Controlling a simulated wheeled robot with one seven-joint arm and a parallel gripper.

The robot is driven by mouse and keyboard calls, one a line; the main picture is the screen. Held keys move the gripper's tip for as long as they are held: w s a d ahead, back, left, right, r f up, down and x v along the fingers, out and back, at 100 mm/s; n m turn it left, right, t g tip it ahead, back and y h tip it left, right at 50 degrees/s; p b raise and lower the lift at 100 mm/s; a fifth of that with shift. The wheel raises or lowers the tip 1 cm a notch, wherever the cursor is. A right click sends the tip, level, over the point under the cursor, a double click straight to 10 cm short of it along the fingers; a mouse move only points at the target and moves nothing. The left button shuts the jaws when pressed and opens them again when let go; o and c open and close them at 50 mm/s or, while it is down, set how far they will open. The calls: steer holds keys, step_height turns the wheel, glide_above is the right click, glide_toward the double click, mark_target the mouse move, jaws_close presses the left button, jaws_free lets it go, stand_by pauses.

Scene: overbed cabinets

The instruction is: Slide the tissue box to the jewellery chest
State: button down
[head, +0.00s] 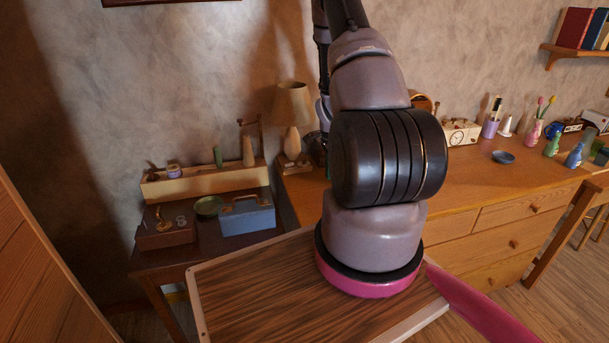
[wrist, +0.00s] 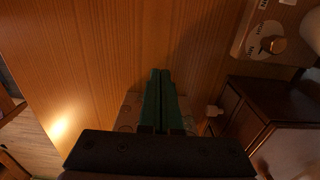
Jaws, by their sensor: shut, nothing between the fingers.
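My gripper (wrist: 160,74) shows in the wrist view as two dark green fingers pressed together, empty, over the wooden desktop. A pale, faintly patterned box (wrist: 127,112), which looks like the tissue box, shows partly behind the fingers; much of it is hidden by them and the gripper body. I cannot tell whether they touch it. A dark brown chest (wrist: 268,98), likely the jewellery chest, stands further right, apart from the visible part of the box.
The desktop (wrist: 95,60) is bare left of the fingers. A lamp (head: 292,110) stands at the desk's left end. A lower side table holds a blue box (head: 247,216) and a brown box (head: 165,232).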

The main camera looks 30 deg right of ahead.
steer(key=shift+w+a+r, duration=0.2)
steer(key=shift+a+r, duration=0.6)
steer(key=shift+r, duration=0.25)
steer(key=shift+w+a+r, duration=0.15)
steer(key=shift+a+r, duration=0.65)
steer(key=shift+r, duration=0.25)
steer(key=shift+r, duration=0.1)
